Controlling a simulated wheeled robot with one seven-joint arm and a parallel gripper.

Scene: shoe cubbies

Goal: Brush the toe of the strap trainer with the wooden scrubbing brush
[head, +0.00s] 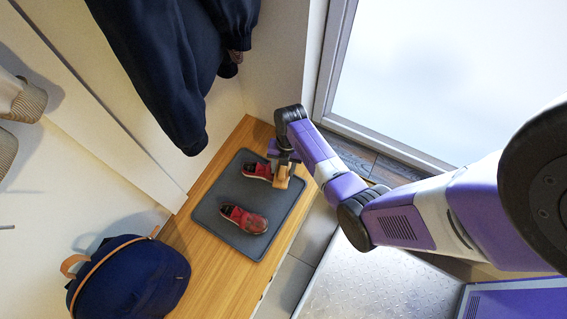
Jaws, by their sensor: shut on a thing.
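Two red trainers with pale soles lie on a dark grey mat (281,204). The upper red trainer (254,170) is partly hidden by my gripper, and the lower red trainer (244,219) is in full view. Straps are too small to make out on either. My gripper (281,166) points down at the upper right of the mat, shut on the wooden scrubbing brush (281,182). The pale brush is at the right end of the upper trainer, very close to it. I cannot tell whether its bristles touch the shoe.
The mat lies on a wooden bench top (196,240). A navy backpack (130,281) stands at the bench's lower left. A dark jacket (168,60) hangs above and left of the mat. A wall and a window (440,70) bound the far side.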

